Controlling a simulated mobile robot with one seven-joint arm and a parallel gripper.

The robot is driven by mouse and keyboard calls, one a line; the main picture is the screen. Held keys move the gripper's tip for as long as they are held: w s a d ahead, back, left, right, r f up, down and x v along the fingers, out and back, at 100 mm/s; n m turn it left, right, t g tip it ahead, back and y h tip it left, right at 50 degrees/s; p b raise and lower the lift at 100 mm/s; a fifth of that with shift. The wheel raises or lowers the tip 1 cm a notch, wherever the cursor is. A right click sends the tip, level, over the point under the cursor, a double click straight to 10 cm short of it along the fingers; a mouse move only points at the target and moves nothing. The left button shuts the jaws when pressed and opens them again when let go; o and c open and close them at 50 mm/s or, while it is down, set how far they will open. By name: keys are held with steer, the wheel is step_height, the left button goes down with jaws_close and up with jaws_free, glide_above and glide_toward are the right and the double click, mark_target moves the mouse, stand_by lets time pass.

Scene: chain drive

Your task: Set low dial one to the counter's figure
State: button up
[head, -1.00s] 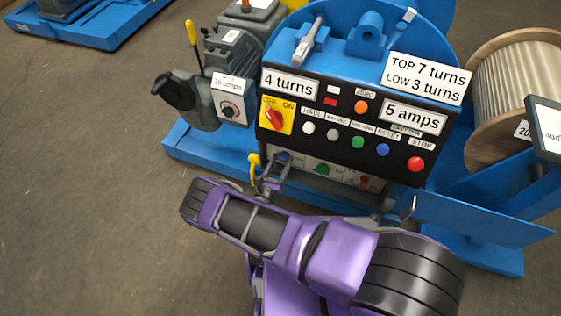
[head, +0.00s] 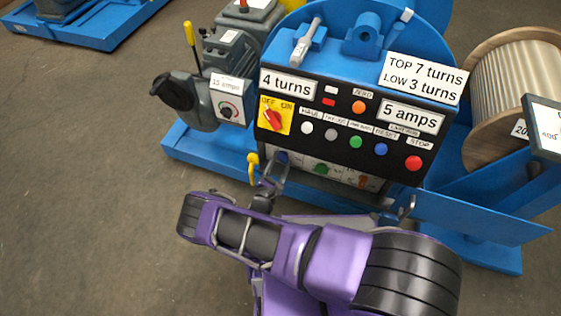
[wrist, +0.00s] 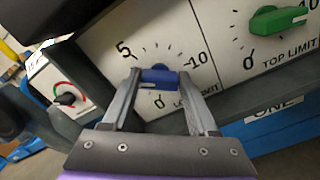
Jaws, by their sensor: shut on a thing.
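The low limit dial is on a white panel (wrist: 108,40) with marks 0, 5 and 10. Its blue knob (wrist: 158,76) lies roughly level across the dial; which figure its pointer meets I cannot tell. My gripper (wrist: 160,82) is shut on this knob, one finger at each side. In the head view, my gripper (head: 272,172) reaches the lower panel under the black console, and the knob (head: 282,157) is partly hidden. The counter (head: 288,83) reads "4 turns". A plate (head: 424,77) reads "TOP 7 turns, LOW 3 turns".
The green top limit knob (wrist: 278,20) is to the right of the blue one. A dial with a red arc (wrist: 68,97) is at left. A yellow handle (head: 253,168) stands close beside my gripper. Buttons, including red stop (head: 413,163), line the console above.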

steer(key=shift+m, duration=0.5)
steer(key=o, duration=1.4)
